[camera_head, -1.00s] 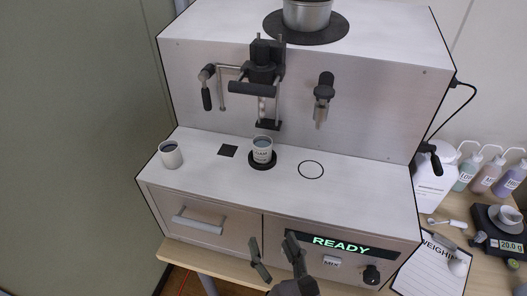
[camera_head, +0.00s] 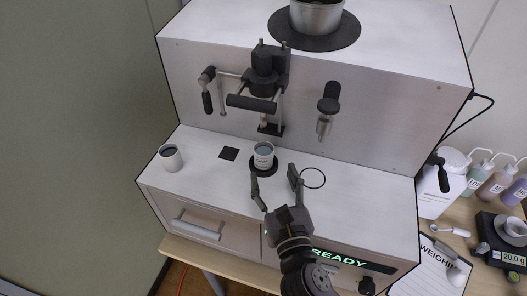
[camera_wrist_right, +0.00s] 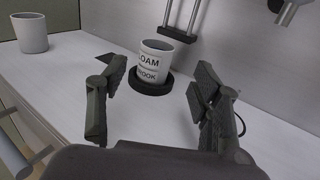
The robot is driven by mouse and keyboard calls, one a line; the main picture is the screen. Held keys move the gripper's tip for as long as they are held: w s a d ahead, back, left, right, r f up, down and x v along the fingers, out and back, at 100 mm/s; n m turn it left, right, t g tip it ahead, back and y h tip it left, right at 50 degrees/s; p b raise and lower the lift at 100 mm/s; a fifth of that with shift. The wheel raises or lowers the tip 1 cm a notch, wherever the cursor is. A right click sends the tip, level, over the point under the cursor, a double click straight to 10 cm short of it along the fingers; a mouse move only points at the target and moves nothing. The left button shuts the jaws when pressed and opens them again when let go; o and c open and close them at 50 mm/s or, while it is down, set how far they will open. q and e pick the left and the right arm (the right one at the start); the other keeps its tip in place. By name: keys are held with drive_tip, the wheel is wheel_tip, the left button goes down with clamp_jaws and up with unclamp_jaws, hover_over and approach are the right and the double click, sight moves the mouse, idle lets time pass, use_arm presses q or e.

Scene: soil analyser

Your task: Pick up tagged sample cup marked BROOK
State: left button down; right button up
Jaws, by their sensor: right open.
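The tagged cup marked LOAM BROOK (camera_wrist_right: 153,64) stands upright on a round black pad (camera_wrist_right: 150,85) in the right wrist view. In the head view the same cup (camera_head: 264,157) sits under the black press mechanism, with dark contents. My right gripper (camera_head: 273,172) is open and empty, just in front of the cup and pad. In the wrist view its two fingers (camera_wrist_right: 155,85) stand apart, with the cup beyond and between them, not visibly touched. My left gripper is not in view.
A second white cup (camera_head: 171,158) stands at the machine's left edge. A black square (camera_head: 229,153) and a circle outline (camera_head: 312,178) mark the flat deck. The press (camera_head: 268,75) overhangs behind the cup. Bottles (camera_head: 495,180) and a scale (camera_head: 505,250) stand at the right.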

sight(266, 159)
drive_tip(key=x, duration=0.3)
drive_tip(key=shift+w+a+p, duration=0.15)
drive_tip(key=shift+w+p, duration=0.2)
drive_tip(key=shift+w, duration=0.1)
drive_tip(key=shift+w+a+r, duration=0.1)
drive_tip(key=shift+w, duration=0.25)
drive_tip(key=p+x, duration=0.1)
drive_tip(key=x, duration=0.2)
drive_tip(key=shift+w+a, duration=0.15)
drive_tip(key=shift+w, duration=0.1)
drive_tip(key=shift+w+a+f, duration=0.1)
drive_tip(key=shift+w+f, duration=0.15)
drive_tip(key=shift+w, duration=0.1)
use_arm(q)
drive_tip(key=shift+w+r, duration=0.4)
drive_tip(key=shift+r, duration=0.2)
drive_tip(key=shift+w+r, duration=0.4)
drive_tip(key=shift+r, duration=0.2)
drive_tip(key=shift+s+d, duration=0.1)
